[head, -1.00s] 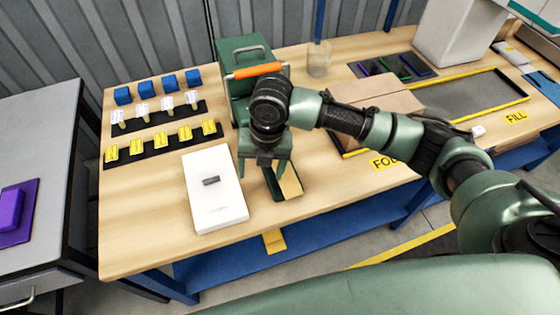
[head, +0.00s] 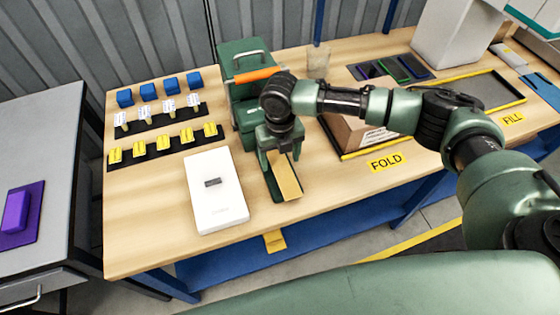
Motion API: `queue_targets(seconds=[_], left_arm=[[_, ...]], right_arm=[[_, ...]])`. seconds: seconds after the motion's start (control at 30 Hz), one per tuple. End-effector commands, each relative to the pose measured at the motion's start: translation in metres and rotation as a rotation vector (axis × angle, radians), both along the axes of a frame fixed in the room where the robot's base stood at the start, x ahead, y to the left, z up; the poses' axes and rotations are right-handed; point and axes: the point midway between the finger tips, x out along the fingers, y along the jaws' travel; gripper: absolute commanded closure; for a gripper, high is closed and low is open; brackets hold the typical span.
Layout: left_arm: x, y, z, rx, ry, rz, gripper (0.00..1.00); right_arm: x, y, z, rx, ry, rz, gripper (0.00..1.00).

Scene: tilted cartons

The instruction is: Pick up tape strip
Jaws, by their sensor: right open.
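The tape strip (head: 287,180) is a flat tan strip lying on the dark green front tongue of a green dispenser (head: 239,62) with an orange bar. Its far end is hidden under my right gripper. My right gripper (head: 281,152) points down over that far end of the strip, with its fingers apart. I cannot tell whether the fingers touch the strip. My left gripper is not in view.
A white scale-like box (head: 217,205) stands close to the left of the strip. Yellow, white and blue pieces stand in rows farther left. An open carton (head: 352,132) lies to the right, above the yellow FOLD label (head: 386,162). A clear cup (head: 319,62) stands behind.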

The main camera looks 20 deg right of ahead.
Motion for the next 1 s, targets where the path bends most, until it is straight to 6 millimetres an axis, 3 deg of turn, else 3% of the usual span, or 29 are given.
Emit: queue_targets(seconds=[0.27, 0.43, 0.83, 1.0], left_arm=[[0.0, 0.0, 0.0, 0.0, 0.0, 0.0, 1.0], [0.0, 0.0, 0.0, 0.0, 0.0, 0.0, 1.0], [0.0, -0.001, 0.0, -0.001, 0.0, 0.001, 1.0], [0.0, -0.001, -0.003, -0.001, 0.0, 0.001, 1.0]], right_arm=[[0.0, 0.0, -0.003, 0.001, -0.001, 0.0, 0.32], [0.0, 0.0, -0.003, 0.001, -0.001, 0.0, 0.78], [0.0, 0.0, -0.002, 0.001, -0.001, 0.0, 0.79], [0.001, 0.0, 0.009, 0.001, -0.002, 0.0, 0.79]])
